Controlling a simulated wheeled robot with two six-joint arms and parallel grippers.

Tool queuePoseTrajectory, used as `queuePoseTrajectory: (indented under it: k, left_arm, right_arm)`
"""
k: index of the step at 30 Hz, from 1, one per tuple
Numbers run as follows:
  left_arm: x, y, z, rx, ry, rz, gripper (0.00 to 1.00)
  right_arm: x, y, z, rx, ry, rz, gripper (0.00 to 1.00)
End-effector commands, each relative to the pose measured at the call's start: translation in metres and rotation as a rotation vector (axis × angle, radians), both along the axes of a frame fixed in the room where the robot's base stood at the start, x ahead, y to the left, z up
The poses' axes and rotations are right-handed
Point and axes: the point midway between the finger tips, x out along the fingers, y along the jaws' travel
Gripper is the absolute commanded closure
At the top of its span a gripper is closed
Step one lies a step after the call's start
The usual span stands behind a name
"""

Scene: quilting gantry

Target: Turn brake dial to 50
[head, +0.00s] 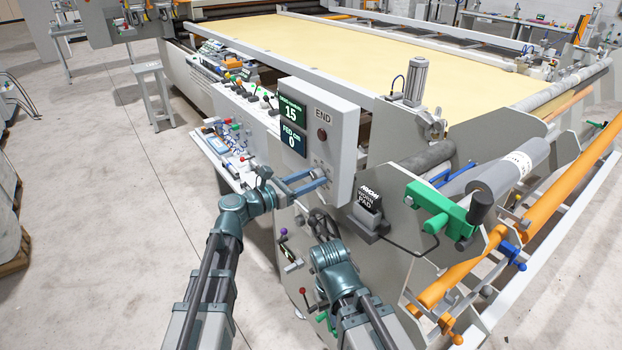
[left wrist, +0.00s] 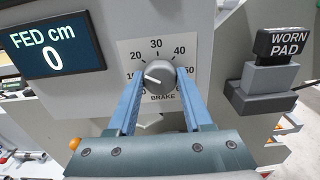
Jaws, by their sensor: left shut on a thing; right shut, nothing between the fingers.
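The brake dial (left wrist: 160,74) is a round grey knob on a white scale plate (left wrist: 132,48) in the left wrist view. Numbers 20, 30 and 40 show along the top, with 10 at left and 50 at right partly covered by my fingers. The knob's white pointer line points left, close to the 10. My left gripper (left wrist: 160,92) has its blue fingers on both sides of the knob and is shut on it. In the head view, my left gripper (head: 322,180) reaches the grey control box (head: 343,125) from the left. My right gripper (head: 322,222) is shut and empty below it.
A display (left wrist: 54,47) reading FED cm 0 is left of the dial. A WORN PAD block (head: 368,203) stands to the right, with a green-handled part (head: 437,207) beyond.

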Motion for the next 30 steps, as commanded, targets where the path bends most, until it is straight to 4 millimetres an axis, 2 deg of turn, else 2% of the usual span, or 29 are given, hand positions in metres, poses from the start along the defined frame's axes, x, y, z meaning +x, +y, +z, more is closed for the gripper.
queuePoseTrajectory:
  k: [30]
  left_arm:
    - [-0.0019, -0.0011, -0.0014, 0.569, -0.782, 0.000, 1.00]
  right_arm:
    - [0.0000, 0.0000, -0.0013, 0.000, 0.000, 0.000, 1.00]
